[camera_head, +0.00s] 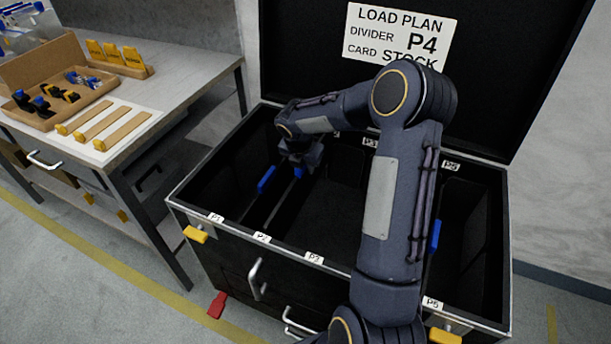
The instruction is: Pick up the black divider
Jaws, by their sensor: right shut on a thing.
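The open black case (190,222) stands in the middle, with a black divider (283,200) upright inside near the front P2 label. A blue piece (298,172) shows at the divider's top edge, right under my right gripper (300,158). My right gripper is down inside the case at the back left, shut on the black divider, its fingertips mostly hidden by its own body. Another divider with a blue piece (266,179) stands to the left. A blue piece (435,236) shows on the right, beside my right arm. My left gripper is not in view.
The raised lid carries a load plan sign (398,35) reading "DIVIDER P4" and "CARD STOCK". My right arm covers part of the case and any P4 label. A workbench (190,70) with a cardboard box (60,85) and yellow-ended strips (125,130) stands left.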

